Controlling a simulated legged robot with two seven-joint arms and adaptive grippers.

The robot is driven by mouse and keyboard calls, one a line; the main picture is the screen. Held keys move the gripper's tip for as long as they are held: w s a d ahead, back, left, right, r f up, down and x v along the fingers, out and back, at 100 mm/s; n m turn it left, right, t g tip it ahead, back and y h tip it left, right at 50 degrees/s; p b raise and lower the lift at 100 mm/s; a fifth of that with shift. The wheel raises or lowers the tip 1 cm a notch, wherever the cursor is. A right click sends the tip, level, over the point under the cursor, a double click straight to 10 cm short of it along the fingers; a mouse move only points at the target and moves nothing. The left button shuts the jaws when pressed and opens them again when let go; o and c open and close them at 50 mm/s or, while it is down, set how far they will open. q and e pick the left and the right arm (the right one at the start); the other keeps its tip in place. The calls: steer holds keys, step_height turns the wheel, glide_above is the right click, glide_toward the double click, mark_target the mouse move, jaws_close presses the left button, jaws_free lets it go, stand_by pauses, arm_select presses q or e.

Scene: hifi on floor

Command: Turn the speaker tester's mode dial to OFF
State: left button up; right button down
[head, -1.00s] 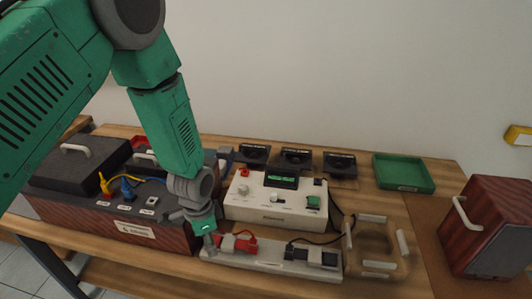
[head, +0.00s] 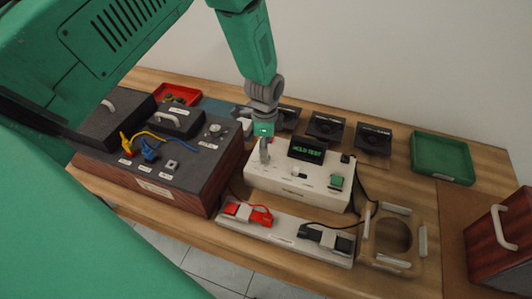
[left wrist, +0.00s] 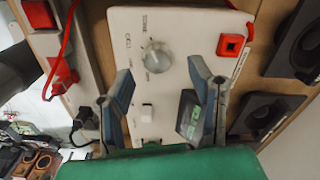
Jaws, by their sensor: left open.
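The speaker tester (head: 300,189) is a white box with a lit green display (head: 306,150), near the middle of the table. Its mode dial (left wrist: 157,57) is a clear grey round knob with small printed labels around it in the left wrist view. I cannot tell which label it points to. My right gripper is not in view.
A white strip with red and black clips (head: 285,232) lies in front of the tester. A dark wood-sided box (head: 170,175) with cables stands left. Several black speakers (head: 326,128) stand behind. A green tray (head: 443,156) and a wooden speaker cabinet (head: 502,235) are right.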

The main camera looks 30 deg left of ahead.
arm_select(q)
step_height(320, 180, down, 3)
steer(key=shift+s+r, duration=0.1)
steer(key=shift+r, duration=0.05)
steer(key=shift+d+f, duration=0.2)
steer(key=shift+f, duration=0.5)
jaws_close()
